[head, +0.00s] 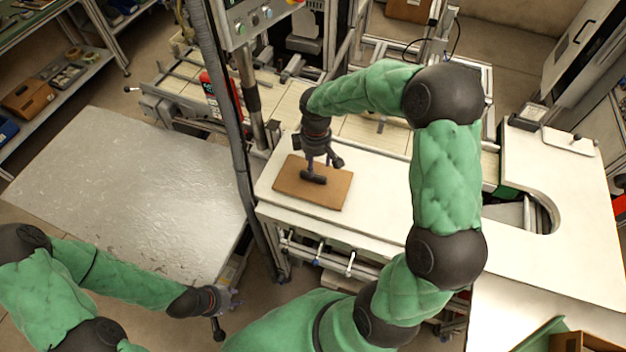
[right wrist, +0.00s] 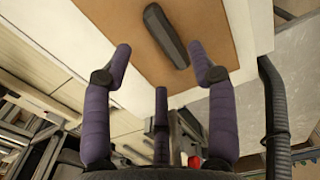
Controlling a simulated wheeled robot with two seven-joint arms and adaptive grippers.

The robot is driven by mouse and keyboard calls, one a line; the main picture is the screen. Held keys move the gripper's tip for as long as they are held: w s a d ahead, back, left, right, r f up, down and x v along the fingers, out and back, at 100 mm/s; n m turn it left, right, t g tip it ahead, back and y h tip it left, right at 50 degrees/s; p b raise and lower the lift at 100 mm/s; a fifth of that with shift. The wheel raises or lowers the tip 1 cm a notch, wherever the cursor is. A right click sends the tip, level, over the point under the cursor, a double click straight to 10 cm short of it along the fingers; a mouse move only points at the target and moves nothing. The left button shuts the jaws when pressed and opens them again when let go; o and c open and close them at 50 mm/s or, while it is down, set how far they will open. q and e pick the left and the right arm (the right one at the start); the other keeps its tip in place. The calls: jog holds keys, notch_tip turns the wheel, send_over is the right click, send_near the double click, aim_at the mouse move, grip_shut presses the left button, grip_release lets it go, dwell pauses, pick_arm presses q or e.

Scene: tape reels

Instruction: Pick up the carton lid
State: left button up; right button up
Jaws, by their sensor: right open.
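The carton lid (head: 335,190) is a flat brown board with a dark bar handle (head: 313,178) on top. It lies on the white table. In the right wrist view, the lid (right wrist: 215,30) fills the upper middle, with its handle (right wrist: 166,36) slanting across it. My right gripper (head: 322,165) is above the lid near the handle. In the right wrist view, its purple fingers (right wrist: 160,68) are spread, with nothing between them; the handle shows beyond the tips. My left gripper (head: 230,308) is low at the left, apart from the lid, its fingers spread and empty.
The white table (head: 375,215) extends to the right of the lid. A grey metal-topped table (head: 130,190) stands clear at the left. An upright post with a grey hose (head: 238,150) stands between them. A cardboard box (head: 585,342) is at the bottom right.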

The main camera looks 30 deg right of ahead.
aim_at(313, 179)
jog(key=shift+w+f, duration=0.1)
jog(key=shift+f, duration=0.25)
jog(key=shift+a+f, duration=0.15)
jog(key=shift+f, duration=1.15)
jog(key=shift+a+f, duration=0.15)
jog(key=shift+f, duration=1.1)
jog(key=shift+s, duration=0.2)
grip_shut()
